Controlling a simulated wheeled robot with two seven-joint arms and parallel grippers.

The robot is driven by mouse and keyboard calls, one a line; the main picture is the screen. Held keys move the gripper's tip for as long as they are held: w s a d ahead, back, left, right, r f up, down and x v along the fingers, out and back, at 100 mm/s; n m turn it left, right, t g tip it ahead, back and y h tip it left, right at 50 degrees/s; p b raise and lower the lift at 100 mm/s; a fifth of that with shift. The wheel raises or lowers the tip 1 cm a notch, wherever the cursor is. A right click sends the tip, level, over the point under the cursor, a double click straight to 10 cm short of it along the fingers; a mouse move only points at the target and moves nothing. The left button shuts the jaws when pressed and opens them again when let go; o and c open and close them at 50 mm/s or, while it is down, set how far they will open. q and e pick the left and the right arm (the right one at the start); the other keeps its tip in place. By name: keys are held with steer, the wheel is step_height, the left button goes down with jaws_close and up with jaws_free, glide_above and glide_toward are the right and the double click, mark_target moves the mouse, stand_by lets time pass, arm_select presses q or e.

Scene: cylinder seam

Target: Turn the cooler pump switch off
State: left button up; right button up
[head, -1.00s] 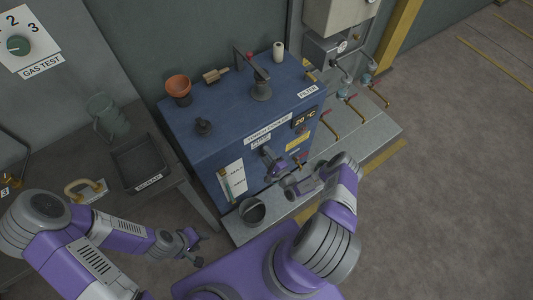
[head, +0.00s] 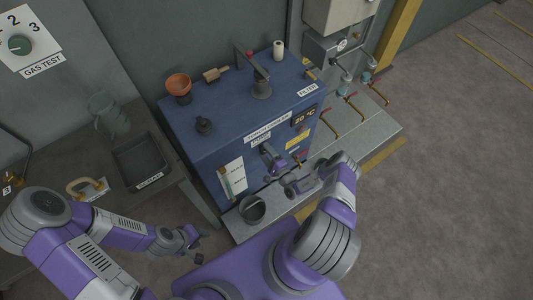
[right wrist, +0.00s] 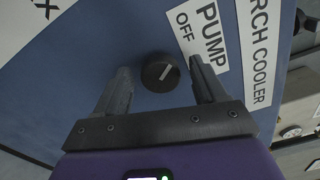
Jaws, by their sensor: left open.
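The pump switch is a round black knob (right wrist: 160,73) with a pale pointer line, on the blue cooler's front face. In the right wrist view its line slants toward the upper right, to the side where the "PUMP OFF" label (right wrist: 203,35) sits. My right gripper (right wrist: 160,66) is open, its fingers apart on either side of the knob; I cannot tell whether they touch it. In the head view my right gripper (head: 267,152) is at the front of the blue cooler (head: 215,150) and hides the knob. My left gripper (head: 196,250) is open and empty, low in front of the bench.
A dark bucket (head: 252,209) stands on the ledge below the cooler's front. Red-handled taps (head: 333,127) stick out at the right. A dark scrap tray (head: 140,162) is on the left bench. The floor at right is clear.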

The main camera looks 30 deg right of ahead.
steer(key=s+p, duration=0.1)
steer(key=s, duration=0.6)
steer(key=shift+s+d, duration=0.25)
steer(key=shift+d, duration=0.05)
stand_by(0.4)
